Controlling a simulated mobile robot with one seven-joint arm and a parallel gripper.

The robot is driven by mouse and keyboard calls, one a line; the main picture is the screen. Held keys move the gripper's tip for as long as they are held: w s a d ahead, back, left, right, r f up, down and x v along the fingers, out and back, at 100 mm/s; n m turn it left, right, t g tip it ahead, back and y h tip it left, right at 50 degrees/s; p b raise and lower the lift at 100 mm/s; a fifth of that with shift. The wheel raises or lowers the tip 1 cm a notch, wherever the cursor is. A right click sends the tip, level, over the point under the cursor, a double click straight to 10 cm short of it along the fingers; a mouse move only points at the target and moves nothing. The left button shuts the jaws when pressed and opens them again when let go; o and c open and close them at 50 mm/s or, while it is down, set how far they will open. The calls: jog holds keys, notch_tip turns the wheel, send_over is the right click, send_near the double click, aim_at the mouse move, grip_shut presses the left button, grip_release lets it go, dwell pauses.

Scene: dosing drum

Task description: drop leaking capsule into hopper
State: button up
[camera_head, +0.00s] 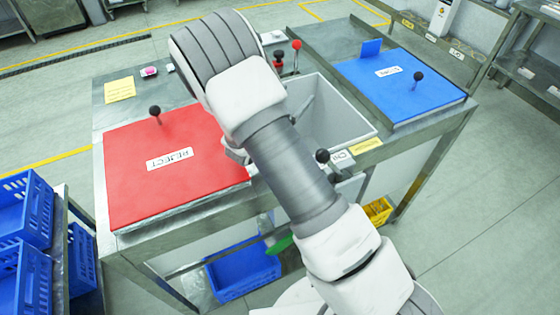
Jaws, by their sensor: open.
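A small pink item (149,71) lies on a pale holder at the back left of the metal bench; it may be the capsule, but it is too small to tell whether it leaks. The grey open bin (345,125), which looks like the hopper, is sunk in the middle of the bench, partly behind my arm. A red lid (125,190) labelled REJECT, with a black knob, lies on the left. A blue lid (400,90) with a black knob lies on the right. My arm crosses the middle of the view, and my gripper is not visible.
A red-knobbed lever (296,46) stands behind the bin. A yellow note (120,90) lies at the back left. Blue crates (22,210) stand at the far left, and a blue crate (245,272) sits under the bench. A metal shelf (530,72) stands at the right.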

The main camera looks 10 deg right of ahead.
jog(key=v, duration=1.7)
jog(key=shift+s+a, duration=0.1)
jog(key=shift+s, duration=0.05)
jog(key=shift+s, duration=0.1)
